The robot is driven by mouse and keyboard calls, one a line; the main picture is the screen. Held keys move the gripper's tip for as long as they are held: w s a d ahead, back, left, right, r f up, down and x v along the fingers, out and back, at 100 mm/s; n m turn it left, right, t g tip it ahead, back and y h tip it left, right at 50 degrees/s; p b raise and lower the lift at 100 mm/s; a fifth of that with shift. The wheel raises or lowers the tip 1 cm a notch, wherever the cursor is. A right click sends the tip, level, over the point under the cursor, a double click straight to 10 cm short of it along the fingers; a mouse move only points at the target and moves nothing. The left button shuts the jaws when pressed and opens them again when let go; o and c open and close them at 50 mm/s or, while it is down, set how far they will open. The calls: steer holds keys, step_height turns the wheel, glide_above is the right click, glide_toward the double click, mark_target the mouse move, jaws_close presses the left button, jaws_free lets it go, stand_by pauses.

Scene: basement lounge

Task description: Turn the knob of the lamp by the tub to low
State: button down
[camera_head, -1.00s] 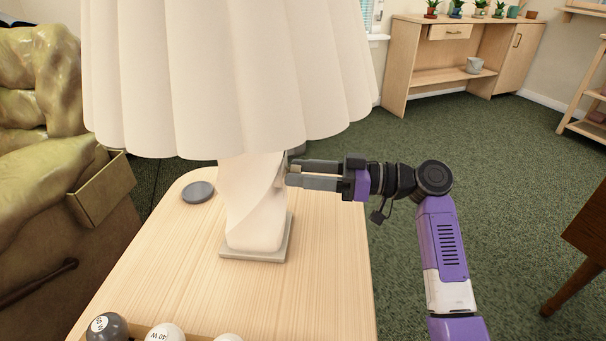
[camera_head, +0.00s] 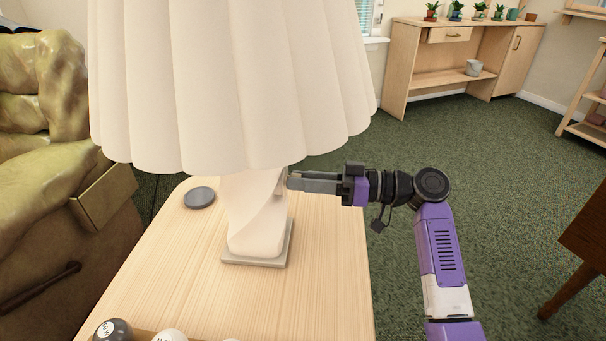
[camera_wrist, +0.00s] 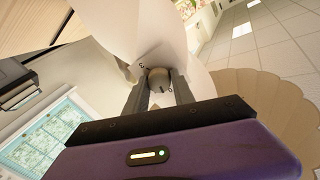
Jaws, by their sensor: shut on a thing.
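The lamp has a large cream pleated shade (camera_head: 230,90) and a white twisted body (camera_head: 254,215) on a grey square base (camera_head: 262,262). It stands upright on a light wooden table (camera_head: 310,300). In the wrist view, its small grey-beige knob (camera_wrist: 159,80) sits on the white body between my fingers, with small dark marks around it that I cannot read surely. My gripper (camera_head: 290,181) reaches in from the right under the shade. It is shut on the knob, which also shows between the fingertips in the wrist view (camera_wrist: 158,92). In the head view the knob is hidden.
A grey round disc (camera_head: 199,197) lies left of the lamp. Several bulbs, one dark (camera_head: 113,330), are at the table's front edge. A bulky olive-gold form (camera_head: 40,90) stands left. A wooden shelf unit (camera_head: 455,65) is at the back.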

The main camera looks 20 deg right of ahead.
steer(key=m+p, duration=0.8)
steer(key=p, duration=0.1)
steer(key=shift+g, duration=0.3)
steer(key=shift+f, duration=0.1)
steer(key=c, duration=1.1)
jaws_free()
steer(key=shift+w, duration=0.1)
steer(key=shift+o, duration=0.2)
steer(key=shift+d, duration=0.1)
steer(key=p+v, duration=0.1)
steer(key=v, duration=0.6)
steer(key=shift+s+d, duration=0.25)
steer(key=shift+d, duration=0.05)
